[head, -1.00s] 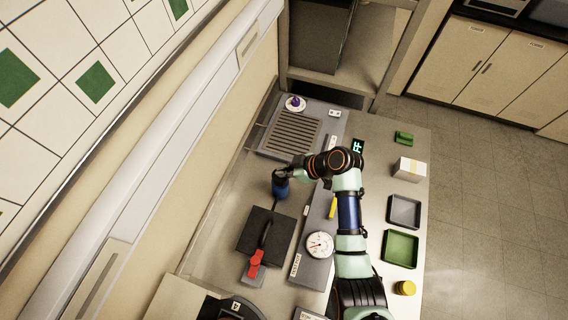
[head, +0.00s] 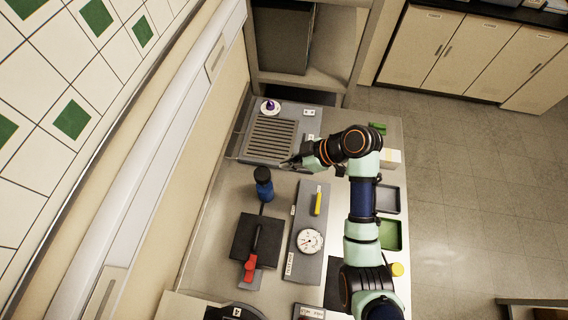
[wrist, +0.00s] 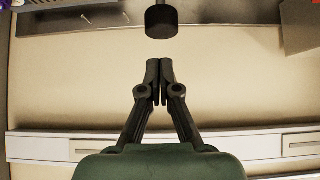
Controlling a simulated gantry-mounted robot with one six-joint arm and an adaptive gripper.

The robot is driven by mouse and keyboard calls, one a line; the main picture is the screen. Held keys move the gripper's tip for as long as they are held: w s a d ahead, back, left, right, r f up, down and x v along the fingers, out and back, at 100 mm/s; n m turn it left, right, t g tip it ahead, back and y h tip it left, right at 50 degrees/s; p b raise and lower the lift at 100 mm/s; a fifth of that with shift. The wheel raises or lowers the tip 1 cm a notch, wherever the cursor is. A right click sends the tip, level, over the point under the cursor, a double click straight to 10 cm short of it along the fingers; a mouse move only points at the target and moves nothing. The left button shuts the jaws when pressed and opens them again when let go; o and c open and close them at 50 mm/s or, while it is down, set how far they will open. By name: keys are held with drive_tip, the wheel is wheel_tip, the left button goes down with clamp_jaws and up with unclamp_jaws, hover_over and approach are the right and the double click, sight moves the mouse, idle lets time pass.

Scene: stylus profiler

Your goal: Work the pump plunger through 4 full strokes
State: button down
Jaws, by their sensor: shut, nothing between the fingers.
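The pump is a blue cylinder with a black top (head: 264,186), standing upright on the bench left of centre in the head view. In the wrist view a black knob (wrist: 161,22) on a thin grey rod shows at the top, apparently its plunger knob. My gripper (head: 287,163) is up and to the right of the pump in the head view, apart from it. In the wrist view my gripper (wrist: 158,65) has its fingertips together and empty, with a gap between them and the knob. The pump's blue body is outside the wrist view.
A black block with a red handle (head: 250,270) lies below the pump in the head view. A grey plate with a dial gauge (head: 310,241) and a yellow piece (head: 318,203) is to its right. A ribbed grey platform (head: 271,139) lies above.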

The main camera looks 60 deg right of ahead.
idle(0.4)
wheel_tip(320, 180, up, 6)
drive_tip(key=p, duration=0.4)
hover_over(259, 173)
drive_tip(key=s, duration=0.2)
drive_tip(key=f, duration=0.8)
drive_tip(key=shift+d, duration=0.35)
wheel_tip(259, 173, down, 3)
drive_tip(key=shift+s+d+r+p, duration=0.1)
drive_tip(key=shift+s+r+p, duration=0.05)
drive_tip(key=shift+p, duration=0.15)
drive_tip(key=shift+f, duration=0.55)
